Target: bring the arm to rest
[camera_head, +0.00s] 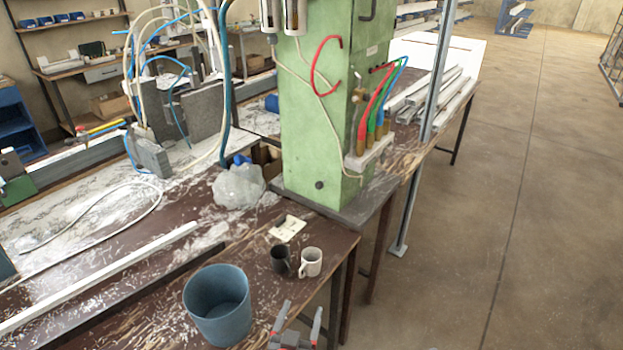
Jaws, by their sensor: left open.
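My left gripper (301,312) shows at the bottom edge of the head view, just right of the blue bucket. Its two fingers point up in the picture and stand apart with nothing between them. The rest of the left arm is below the frame. The gripper appears by the front edge of the brown worn bench (160,300); its height relative to the bench top is hard to tell. My right gripper is not in view.
A blue bucket (218,310), a dark mug (280,259) and a white mug (311,262) stand near the bench edge. A green machine column (315,120) rises behind them. A long white profile (100,278) lies at left. Open floor (500,220) is at right.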

